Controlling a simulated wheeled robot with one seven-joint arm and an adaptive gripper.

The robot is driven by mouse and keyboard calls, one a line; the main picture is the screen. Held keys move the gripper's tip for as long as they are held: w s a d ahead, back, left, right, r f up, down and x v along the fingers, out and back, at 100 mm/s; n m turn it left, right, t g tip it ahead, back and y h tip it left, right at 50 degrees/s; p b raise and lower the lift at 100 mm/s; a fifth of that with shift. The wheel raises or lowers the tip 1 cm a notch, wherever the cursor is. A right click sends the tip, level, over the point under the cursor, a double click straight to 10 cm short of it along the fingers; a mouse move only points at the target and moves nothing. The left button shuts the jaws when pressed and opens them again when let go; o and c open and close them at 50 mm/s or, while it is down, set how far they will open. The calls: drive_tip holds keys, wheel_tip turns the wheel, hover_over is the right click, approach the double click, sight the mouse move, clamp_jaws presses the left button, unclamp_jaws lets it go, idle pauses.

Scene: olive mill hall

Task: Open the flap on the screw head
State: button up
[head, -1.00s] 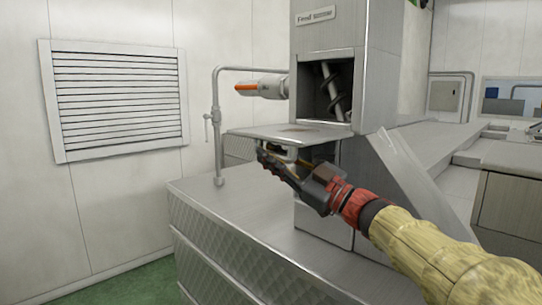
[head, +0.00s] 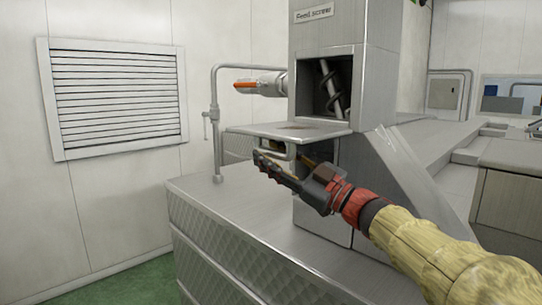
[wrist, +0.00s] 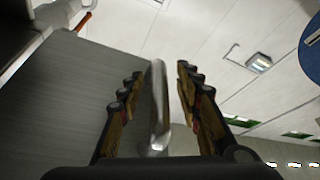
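The metal flap (head: 250,131) of the screw head (head: 318,40) is folded down and lies about level below the opening. The dark opening (head: 310,95) is uncovered and the screw (head: 331,88) shows inside. A bar handle (head: 272,149) hangs from the underside of the flap. My gripper (head: 272,168) is just below the flap, by the handle. In the wrist view the fingers of my gripper (wrist: 157,97) are apart, with the handle (wrist: 158,105) between them and gaps visible on both sides. The flap's broad face (wrist: 85,100) fills the left of that view.
A bent pipe (head: 217,125) with a small valve stands left of the flap. An orange-tipped fitting (head: 262,85) projects left from the housing. A metal casing (head: 230,215) lies below my gripper. A louvred vent (head: 115,98) is on the left wall.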

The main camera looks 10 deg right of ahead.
drive_tip(key=v, duration=1.1)
drive_tip(key=shift+s+d+f, duration=0.2)
drive_tip(key=shift+d, duration=0.05)
